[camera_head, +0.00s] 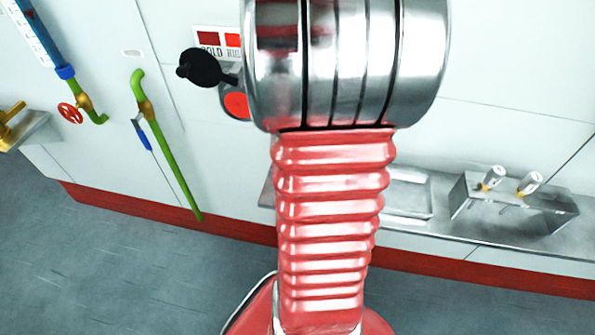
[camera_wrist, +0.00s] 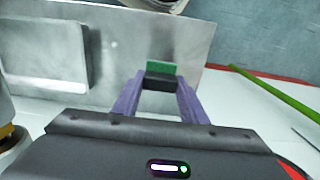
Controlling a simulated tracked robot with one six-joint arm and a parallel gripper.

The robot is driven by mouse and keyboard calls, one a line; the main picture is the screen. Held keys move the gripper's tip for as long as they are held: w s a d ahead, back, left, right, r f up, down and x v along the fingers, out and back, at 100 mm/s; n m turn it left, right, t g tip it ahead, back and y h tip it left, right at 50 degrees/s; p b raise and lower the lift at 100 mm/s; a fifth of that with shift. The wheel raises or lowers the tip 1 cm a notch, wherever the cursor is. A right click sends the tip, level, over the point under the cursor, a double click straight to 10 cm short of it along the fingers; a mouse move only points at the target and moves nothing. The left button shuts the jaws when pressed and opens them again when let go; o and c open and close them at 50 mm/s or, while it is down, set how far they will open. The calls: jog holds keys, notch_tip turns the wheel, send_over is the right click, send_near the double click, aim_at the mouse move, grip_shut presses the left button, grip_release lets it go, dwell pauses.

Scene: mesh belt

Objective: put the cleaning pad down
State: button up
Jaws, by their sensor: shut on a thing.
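My gripper (camera_wrist: 160,84) shows in the wrist view, its two purple fingers shut on the cleaning pad. The pad (camera_wrist: 163,68) is a small block with a green layer and a dark layer. It is held between the fingertips, in front of a grey metal shelf (camera_wrist: 125,45). I cannot tell whether the pad touches the shelf or hangs above it. In the head view my own arm fills the middle and hides the gripper and the pad.
In the head view the shelf carries a shallow metal tray (camera_head: 408,196) and a metal holder (camera_head: 545,212) with two white-handled tools. A black knob (camera_head: 200,68) and a red button (camera_head: 236,106) are on the wall. A green pipe (camera_head: 170,155) stands left. Grey floor (camera_head: 90,260) is clear.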

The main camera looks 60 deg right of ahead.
jog(key=shift+f, duration=0.15)
jog(key=shift+f, duration=2.2)
jog(key=o, duration=0.9)
jog(key=shift+f, duration=0.15)
notch_tip(320, 180, up, 14)
jog(key=shift+s+f, duration=0.1)
jog(key=shift+s, duration=0.05)
jog(key=shift+a, duration=0.1)
